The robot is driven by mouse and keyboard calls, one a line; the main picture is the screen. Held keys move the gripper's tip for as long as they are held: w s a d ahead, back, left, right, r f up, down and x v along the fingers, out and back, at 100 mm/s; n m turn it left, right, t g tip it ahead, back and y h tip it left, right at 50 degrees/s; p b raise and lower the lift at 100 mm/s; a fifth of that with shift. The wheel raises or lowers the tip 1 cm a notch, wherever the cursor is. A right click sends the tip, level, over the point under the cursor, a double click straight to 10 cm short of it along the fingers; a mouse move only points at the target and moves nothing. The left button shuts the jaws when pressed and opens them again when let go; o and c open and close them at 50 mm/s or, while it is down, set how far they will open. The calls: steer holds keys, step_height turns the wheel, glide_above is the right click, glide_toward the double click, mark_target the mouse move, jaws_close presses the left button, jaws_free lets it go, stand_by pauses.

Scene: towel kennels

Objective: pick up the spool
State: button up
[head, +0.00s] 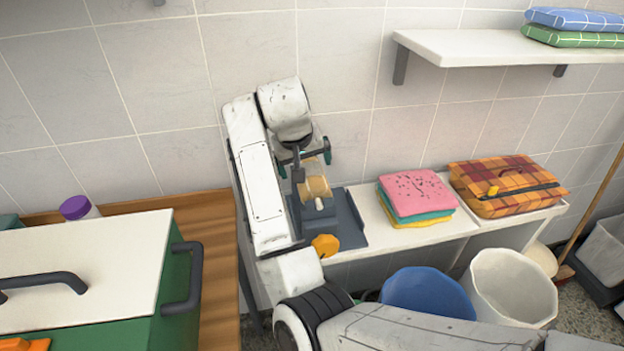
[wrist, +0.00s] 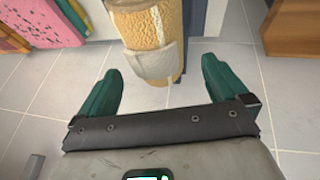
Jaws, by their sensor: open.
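The spool (head: 316,187) is a tan-yellow cylinder with a pale end piece, at a dark grey stand (head: 349,222) against the wall. In the wrist view the spool (wrist: 150,27) is rough and yellow with a whitish patch, at the top centre. My gripper (head: 304,164) is open, its teal fingers on either side of the spool's near end in the head view. In the wrist view my gripper (wrist: 160,66) has its fingers apart with visible gaps to the spool. I cannot tell exactly how deep the spool sits between them.
Folded pink, teal and yellow towels (head: 417,195) and a plaid orange case (head: 507,186) lie right on the white bench. A blue bucket (head: 428,292) and a white bin (head: 512,288) stand in front. A green box with a white lid (head: 85,262) is left. A shelf (head: 478,46) hangs above right.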

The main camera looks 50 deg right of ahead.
mark_target(307, 167)
steer(key=shift+p+x, duration=0.55)
steer(key=shift+x, duration=2.15)
steer(key=shift+d+r, duration=0.1)
steer(key=shift+d, duration=0.05)
steer(key=c, duration=1.1)
steer(key=shift+r, duration=0.15)
